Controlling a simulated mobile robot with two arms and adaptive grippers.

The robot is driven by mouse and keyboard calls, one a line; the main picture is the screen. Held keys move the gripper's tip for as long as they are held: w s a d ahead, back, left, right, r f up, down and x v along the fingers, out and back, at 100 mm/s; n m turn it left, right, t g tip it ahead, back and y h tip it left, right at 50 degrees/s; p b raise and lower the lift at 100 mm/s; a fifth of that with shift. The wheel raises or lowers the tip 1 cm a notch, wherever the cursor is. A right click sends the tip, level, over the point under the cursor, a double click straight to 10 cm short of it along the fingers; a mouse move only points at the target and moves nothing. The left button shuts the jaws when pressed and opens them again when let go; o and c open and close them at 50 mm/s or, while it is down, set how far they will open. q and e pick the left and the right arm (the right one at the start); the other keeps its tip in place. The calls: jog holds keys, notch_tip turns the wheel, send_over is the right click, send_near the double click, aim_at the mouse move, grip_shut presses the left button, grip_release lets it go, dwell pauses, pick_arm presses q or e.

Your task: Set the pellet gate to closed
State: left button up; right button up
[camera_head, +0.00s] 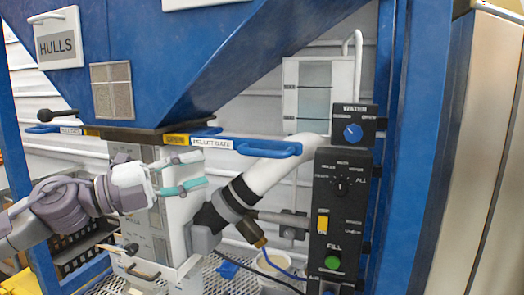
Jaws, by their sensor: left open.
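The pellet gate (212,143) is a flat slide under the blue hopper, with a white "PELLET GATE" label. Its blue handle (268,149) sticks out to the right, and a yellow section shows left of the label. My left gripper (204,169) comes in from the left, just below the gate's label and left of the handle. Its teal-tipped fingers are spread and point right, with nothing seen between them. It appears apart from the handle. My right gripper is not in view.
A second gate with a blue handle (42,129) sits at left. A white pipe (268,172) with dark bands runs just below the pellet gate handle. A black control panel (340,215) and blue post (412,150) stand at right.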

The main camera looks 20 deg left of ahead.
pick_arm(q)
jog(key=p, duration=0.7)
send_near(256, 155)
jog(key=w+d+r, duration=0.2)
jog(key=d, duration=0.1)
jog(key=p+x, duration=0.1)
jog(key=x, duration=0.1)
jog(key=p+x, duration=0.1)
jog(key=x, duration=0.1)
jog(key=f+p+x, duration=0.1)
jog(key=p+x, duration=0.1)
jog(key=shift+w, duration=0.45)
jog(key=shift+w+d+f, duration=0.1)
jog(key=shift+w+d, duration=0.2)
jog(key=shift+f, duration=0.1)
grip_shut()
